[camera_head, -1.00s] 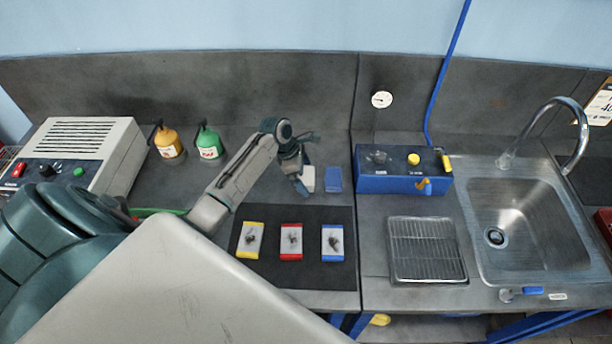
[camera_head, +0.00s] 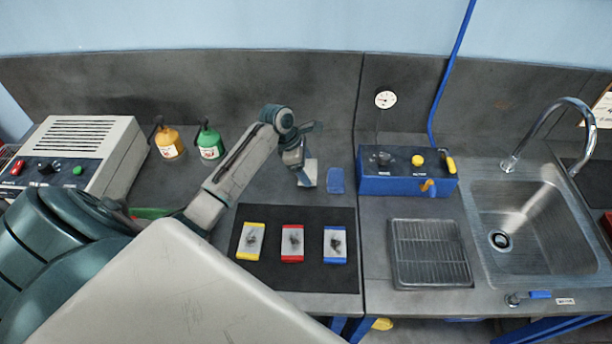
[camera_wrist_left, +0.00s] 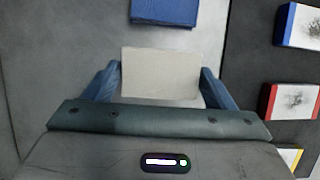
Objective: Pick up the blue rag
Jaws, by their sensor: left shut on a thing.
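The blue rag (camera_head: 336,181) lies flat on the grey bench behind the dark mat; it also shows in the left wrist view (camera_wrist_left: 165,11), just beyond my gripper. My left gripper (camera_head: 304,180) is just left of it, apart from it. The gripper is shut on a whitish, cloth-like piece (camera_wrist_left: 160,74), which spans the space between its two blue fingers (camera_wrist_left: 160,86) in the wrist view. In the head view this pale piece (camera_head: 311,170) is partly hidden by the gripper. My right gripper is not in view.
A dark mat (camera_head: 296,277) holds yellow-, red- and blue-edged plates. A blue box (camera_head: 400,184) with knobs stands right of the rag. Orange (camera_head: 169,146) and green (camera_head: 209,145) bottles stand at back left. A wire rack (camera_head: 430,252) and sink (camera_head: 540,225) are right.

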